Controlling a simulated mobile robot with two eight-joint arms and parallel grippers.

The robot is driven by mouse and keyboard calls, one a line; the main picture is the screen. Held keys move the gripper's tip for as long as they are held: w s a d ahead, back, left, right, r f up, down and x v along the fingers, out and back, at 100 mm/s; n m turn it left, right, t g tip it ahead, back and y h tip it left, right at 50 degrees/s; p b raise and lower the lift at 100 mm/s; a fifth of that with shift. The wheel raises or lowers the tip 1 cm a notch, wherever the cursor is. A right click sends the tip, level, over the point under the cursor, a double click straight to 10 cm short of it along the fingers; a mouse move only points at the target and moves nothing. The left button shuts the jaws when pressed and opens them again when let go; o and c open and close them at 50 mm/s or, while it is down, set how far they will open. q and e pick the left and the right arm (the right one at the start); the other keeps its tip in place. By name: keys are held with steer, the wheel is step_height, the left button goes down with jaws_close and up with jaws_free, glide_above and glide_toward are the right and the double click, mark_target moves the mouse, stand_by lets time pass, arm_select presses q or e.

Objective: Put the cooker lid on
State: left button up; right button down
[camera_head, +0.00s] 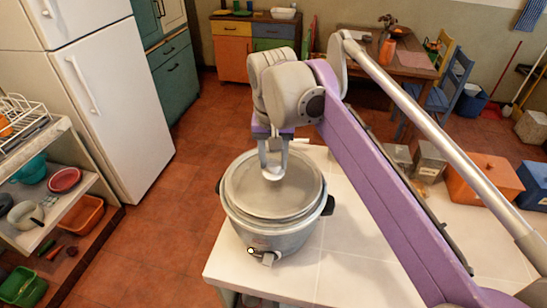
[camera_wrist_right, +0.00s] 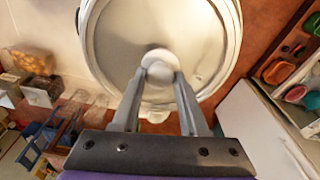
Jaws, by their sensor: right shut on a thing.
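The rice cooker (camera_head: 268,238) is a silvery pot with dark side handles. It stands upright near the front left corner of the white tiled counter. The round metal lid (camera_head: 245,190) is over the cooker's mouth; I cannot tell whether it is fully seated on the rim. My right gripper (camera_head: 273,172) points down and is shut on the pale knob at the lid's middle. In the right wrist view the two fingers (camera_wrist_right: 160,82) are at the sides of the knob (camera_wrist_right: 157,65), and the lid (camera_wrist_right: 115,50) fills the upper middle. My left gripper is not in view.
The white counter (camera_head: 350,265) has free room right of the cooker, partly behind my right arm. Grey canisters (camera_head: 428,160), an orange box (camera_head: 484,178) and a blue box (camera_head: 533,183) stand farther right. A dish shelf (camera_head: 85,215) and a white fridge (camera_head: 115,105) are at left.

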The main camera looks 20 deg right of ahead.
steer(key=shift+f, duration=0.45)
stand_by(0.9)
steer(key=shift+c, duration=1.8)
jaws_free()
step_height(320, 180, up, 11)
steer(key=s, duration=0.1)
steer(key=shift+a+p, duration=0.3)
steer(key=shift+p, duration=0.1)
steer(key=shift+s+f, duration=0.15)
steer(key=shift+f, duration=0.05)
